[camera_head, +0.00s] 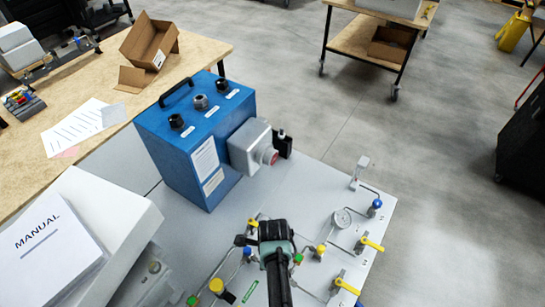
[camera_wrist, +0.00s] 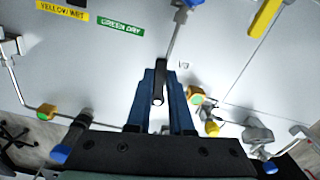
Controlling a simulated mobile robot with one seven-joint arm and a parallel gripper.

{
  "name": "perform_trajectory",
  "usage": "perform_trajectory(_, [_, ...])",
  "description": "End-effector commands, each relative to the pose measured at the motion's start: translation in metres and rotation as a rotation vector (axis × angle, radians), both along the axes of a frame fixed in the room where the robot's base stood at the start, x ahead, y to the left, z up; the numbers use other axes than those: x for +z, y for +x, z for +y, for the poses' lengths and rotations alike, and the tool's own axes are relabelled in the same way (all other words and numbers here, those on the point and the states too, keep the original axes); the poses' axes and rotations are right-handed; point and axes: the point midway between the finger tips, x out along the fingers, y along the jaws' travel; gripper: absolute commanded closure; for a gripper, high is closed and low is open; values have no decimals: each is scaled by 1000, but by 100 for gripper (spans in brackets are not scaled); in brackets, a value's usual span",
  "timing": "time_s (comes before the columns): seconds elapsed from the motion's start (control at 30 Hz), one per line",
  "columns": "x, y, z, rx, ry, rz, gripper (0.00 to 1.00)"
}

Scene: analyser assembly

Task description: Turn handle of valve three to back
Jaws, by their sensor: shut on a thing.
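My gripper (camera_head: 268,240) is over the light grey panel (camera_head: 325,185), low in the middle of the head view, and hides the fittings beneath it. In the wrist view its two blue fingers (camera_wrist: 161,100) are shut on a narrow dark handle (camera_wrist: 160,75) that stands between them. Valves with yellow handles show to the right (camera_head: 371,244) and at the lower right (camera_head: 347,287) in the head view. A yellow handle (camera_wrist: 265,17) also shows at the top right of the wrist view, apart from my fingers.
A blue box (camera_head: 185,150) with a grey side housing (camera_head: 246,147) stands on the panel behind my gripper. A white manual (camera_head: 48,240) lies at left. Open floor is beyond the panel's right edge.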

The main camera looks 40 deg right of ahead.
Motion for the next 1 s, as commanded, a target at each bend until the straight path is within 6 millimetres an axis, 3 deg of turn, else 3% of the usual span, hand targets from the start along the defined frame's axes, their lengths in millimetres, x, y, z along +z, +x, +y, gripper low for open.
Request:
perform_trajectory(0.4, [0,4,-8,-188,-4,0,100])
perform_trajectory(0.97, [1,3,-9,-216,-3,1,100])
perform_trajectory(1.0, [1,3,-9,-215,-3,1,73])
